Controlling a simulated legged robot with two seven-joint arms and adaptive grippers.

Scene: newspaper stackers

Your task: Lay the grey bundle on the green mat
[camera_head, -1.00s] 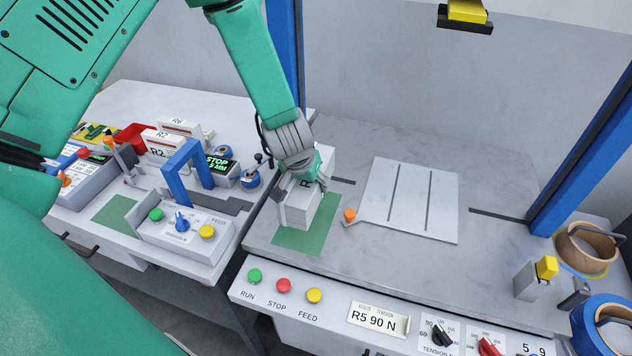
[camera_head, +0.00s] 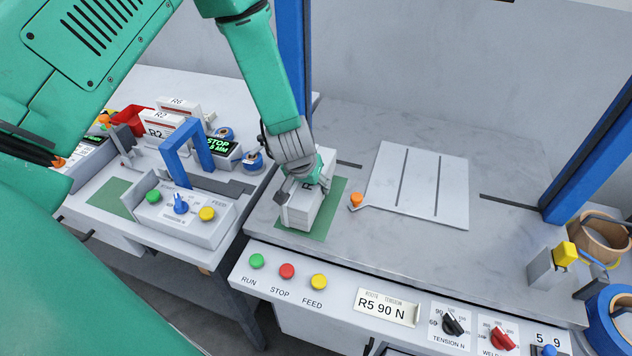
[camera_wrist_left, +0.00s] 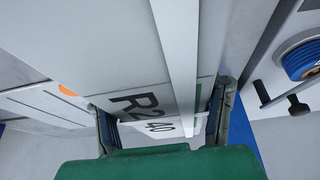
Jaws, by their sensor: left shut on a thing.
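The grey bundle (camera_head: 302,213) is a pale block-like stack, upright at the front left of the right-hand table. Its label reads R2 40 in the left wrist view (camera_wrist_left: 140,104). My left gripper (camera_head: 300,187) is shut on it from above, with one finger on each side in the left wrist view (camera_wrist_left: 165,118). The green mat (camera_head: 328,212) shows beside and behind the bundle and as a thin strip in front. The bundle stands over the mat; whether its underside touches it, I cannot tell. My right gripper is not in view.
A blue post (camera_head: 293,70) rises behind my gripper. The left table carries a blue arch (camera_head: 186,150), a control box and another green mat (camera_head: 110,197). Tape rolls stand far right.

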